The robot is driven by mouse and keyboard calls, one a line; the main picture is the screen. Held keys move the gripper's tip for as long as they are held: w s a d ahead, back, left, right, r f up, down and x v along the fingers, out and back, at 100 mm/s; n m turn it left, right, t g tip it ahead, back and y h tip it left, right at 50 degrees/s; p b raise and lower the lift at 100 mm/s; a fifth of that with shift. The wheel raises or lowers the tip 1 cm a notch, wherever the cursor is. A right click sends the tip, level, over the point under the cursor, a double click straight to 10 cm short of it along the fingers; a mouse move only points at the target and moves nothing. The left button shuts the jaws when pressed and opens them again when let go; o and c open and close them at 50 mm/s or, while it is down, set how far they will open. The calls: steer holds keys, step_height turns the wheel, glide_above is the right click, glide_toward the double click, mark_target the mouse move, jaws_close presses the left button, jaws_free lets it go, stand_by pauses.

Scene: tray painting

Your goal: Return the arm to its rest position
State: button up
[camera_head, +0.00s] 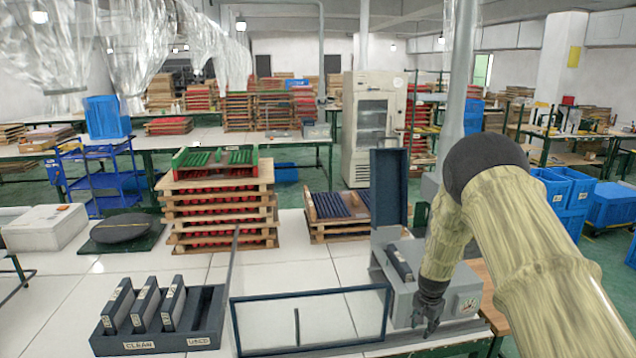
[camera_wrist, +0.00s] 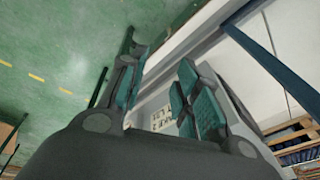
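My gripper (camera_head: 428,312) hangs at the end of my sleeve-covered arm, at the right of the head view. Green floor and the pale table edge show past the fingers. I cannot tell whether the gripper touches the machine.
The machine's dark lid (camera_head: 388,188) stands open, with a dark block (camera_head: 399,262) in its top. A framed panel (camera_head: 310,318) stands left of my gripper. A black holder (camera_head: 205,318) marked CLEAN and USED carries three blocks. Stacked wooden trays (camera_head: 218,212) stand behind.

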steer(key=s+a+f+n+g+b, duration=0.1)
steer(key=s+a+f+n+b, duration=0.15)
steer(key=s+f, duration=1)
steer(key=s+a+f+n+b, duration=0.1)
steer(key=s+f+n+b, duration=0.15)
steer(key=s+f, duration=0.95)
steer(key=s+a+n+b, duration=0.1)
steer(key=s+a+n, duration=0.1)
steer(key=s, duration=1.4)
steer(key=s+a+n+g+y+b, duration=0.1)
steer(key=s+a+n+b, duration=0.1)
steer(key=s, duration=1.3)
steer(key=a+n, duration=0.1)
steer(key=a, duration=0.1)
steer(key=shift+s+a+r, duration=0.35)
steer(key=shift+s, duration=0.05)
